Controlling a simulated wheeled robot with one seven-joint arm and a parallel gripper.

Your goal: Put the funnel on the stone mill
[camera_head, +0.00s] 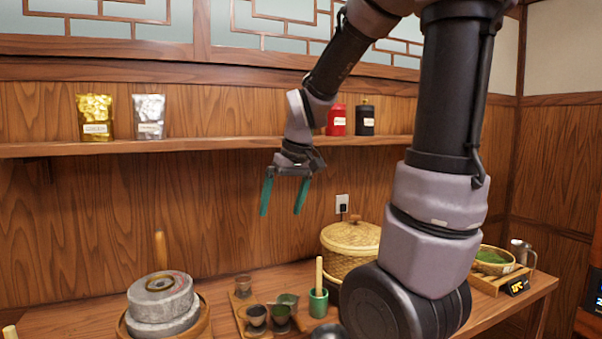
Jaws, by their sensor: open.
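The stone mill (150,312) is a grey, round, two-tier stone at the lower left, in a round wooden tray (203,322). A brass-coloured ring shows on its top, and an upright wooden handle (160,248) rises at its back. I cannot pick out the funnel for certain. A grey rounded object (327,332) is cut off by the bottom edge, and its kind is unclear. My gripper (283,212) hangs in the air before the wall, above the table and right of the mill. Its two teal fingers are apart, with nothing between them.
A wooden tray (241,318) holds several small cups. A green cup (318,304) with a wooden stick stands beside it. A lidded woven basket (350,238) and a bowl of green leaf (493,260) are further right. My arm hides part of the table. A shelf (200,145) holds bags and tins.

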